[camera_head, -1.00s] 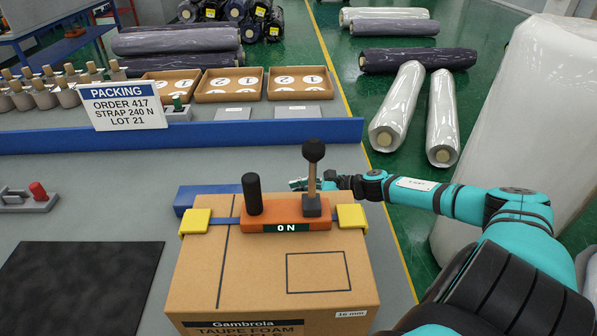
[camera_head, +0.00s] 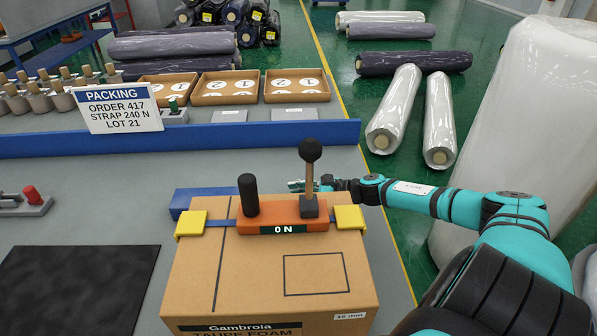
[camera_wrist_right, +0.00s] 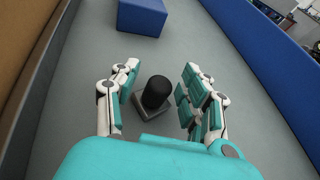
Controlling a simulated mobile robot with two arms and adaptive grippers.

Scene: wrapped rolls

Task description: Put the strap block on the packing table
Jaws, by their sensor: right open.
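In the right wrist view, a small grey block with a rounded black knob (camera_wrist_right: 156,92) stands on the grey packing table (camera_wrist_right: 200,35). It lies between the fingers of my right gripper (camera_wrist_right: 160,88), with a gap on both sides. That gripper is open. In the head view the right gripper (camera_head: 298,186) is behind the cardboard box, largely hidden, and the knobbed block is hidden too. I cannot tell for sure that this is the strap block. My left gripper is in neither view.
The cardboard box (camera_head: 195,285) carries an orange strap tool (camera_head: 275,215) reading 0 N, with a tall lever. A blue block (camera_head: 183,197) lies behind the box. A blue ledge (camera_head: 200,138) crosses the table. A black mat (camera_head: 75,290) and a red-knobbed grey piece (camera_head: 32,202) are left.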

